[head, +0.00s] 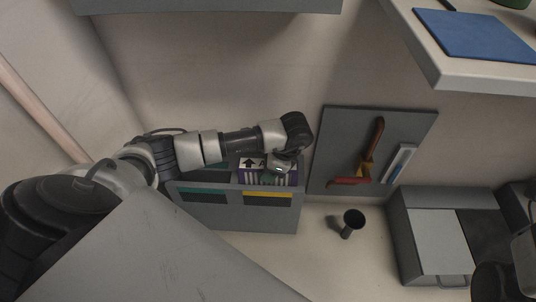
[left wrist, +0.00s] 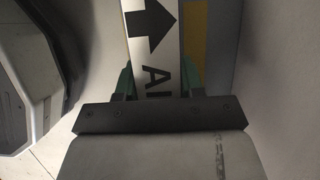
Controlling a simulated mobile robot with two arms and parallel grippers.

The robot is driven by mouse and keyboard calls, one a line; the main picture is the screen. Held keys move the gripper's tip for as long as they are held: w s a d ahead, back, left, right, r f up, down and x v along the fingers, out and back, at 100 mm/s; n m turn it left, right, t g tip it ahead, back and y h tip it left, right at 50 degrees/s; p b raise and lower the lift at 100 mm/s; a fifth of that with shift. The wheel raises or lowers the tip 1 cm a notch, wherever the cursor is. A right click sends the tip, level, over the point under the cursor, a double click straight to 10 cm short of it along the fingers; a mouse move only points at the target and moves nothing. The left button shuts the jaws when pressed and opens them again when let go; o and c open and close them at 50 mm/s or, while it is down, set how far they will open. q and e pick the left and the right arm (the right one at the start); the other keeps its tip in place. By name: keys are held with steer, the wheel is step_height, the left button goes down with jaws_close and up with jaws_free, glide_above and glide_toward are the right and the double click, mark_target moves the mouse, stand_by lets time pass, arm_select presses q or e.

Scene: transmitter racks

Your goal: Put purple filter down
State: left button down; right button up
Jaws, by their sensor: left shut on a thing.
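The purple filter (head: 253,163) has a white top with a black arrow and purple-and-white striped sides. My left gripper (head: 279,170) is shut on it, coming from above. In the left wrist view the green fingers (left wrist: 159,82) sit on either side of the white face of the filter (left wrist: 155,40), which shows the arrow and part of some lettering. The filter is at the top of a grey two-part bin (head: 240,217), on the yellow-label side. I cannot tell whether it rests in the bin; its lower part is hidden. My right gripper is not in view.
The bin has a teal label (head: 204,195) and a yellow label (head: 268,194). A grey tool board (head: 340,130) stands right of it. A grey case (head: 440,245) is at lower right; a shelf with a blue mat (head: 475,35) is above.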

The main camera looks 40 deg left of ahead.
arm_select(q)
steer(key=c, duration=0.7)
jaws_free()
